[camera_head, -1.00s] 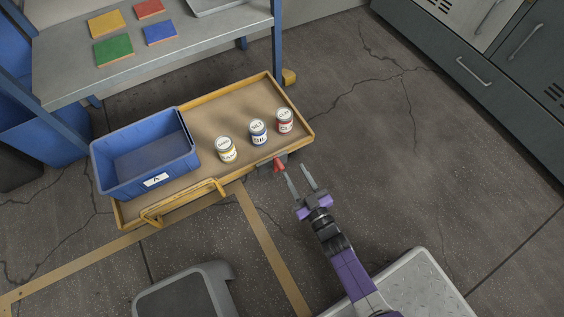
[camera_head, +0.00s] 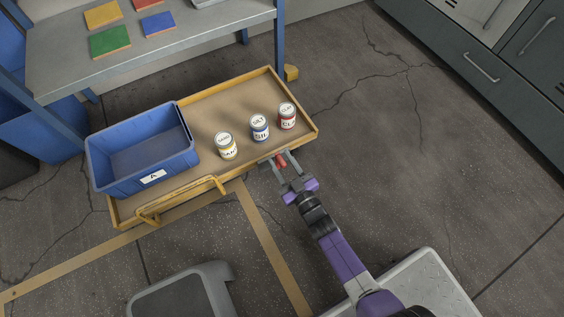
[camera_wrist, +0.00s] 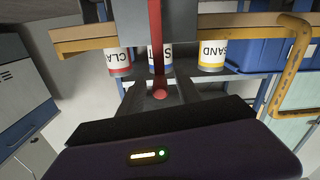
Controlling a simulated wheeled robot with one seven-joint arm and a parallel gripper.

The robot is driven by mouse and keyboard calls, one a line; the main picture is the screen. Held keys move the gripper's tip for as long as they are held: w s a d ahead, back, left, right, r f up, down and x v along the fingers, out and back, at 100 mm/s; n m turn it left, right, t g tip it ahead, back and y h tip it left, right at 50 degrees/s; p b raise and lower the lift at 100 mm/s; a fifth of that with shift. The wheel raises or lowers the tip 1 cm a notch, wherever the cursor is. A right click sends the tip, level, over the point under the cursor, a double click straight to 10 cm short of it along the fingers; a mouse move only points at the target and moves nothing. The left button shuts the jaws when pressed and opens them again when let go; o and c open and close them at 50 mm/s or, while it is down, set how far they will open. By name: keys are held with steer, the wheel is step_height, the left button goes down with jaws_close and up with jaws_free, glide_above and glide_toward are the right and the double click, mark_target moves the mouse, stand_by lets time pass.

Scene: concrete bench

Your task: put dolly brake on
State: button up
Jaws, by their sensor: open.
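The dolly (camera_head: 210,190) is a low, flat cart with a tan deck, a yellow rim and a yellow handle (camera_head: 182,198) on its near side. Its red brake lever (camera_head: 281,160) sticks out below the near right edge; in the wrist view the red lever (camera_wrist: 157,60) runs down to a round red end. My gripper (camera_head: 281,165) is open, with one finger on each side of the lever. I cannot tell whether the fingers touch it.
A blue bin (camera_head: 143,150) labelled A and yellow, blue and red-labelled cans (camera_head: 260,128) stand on the deck. A shelf (camera_head: 150,45) with coloured tiles is behind. A grey step (camera_head: 185,292) is in front. Lockers (camera_head: 500,60) are at the right; floor between is clear.

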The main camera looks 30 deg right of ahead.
jaws_close()
stand_by(1.4)
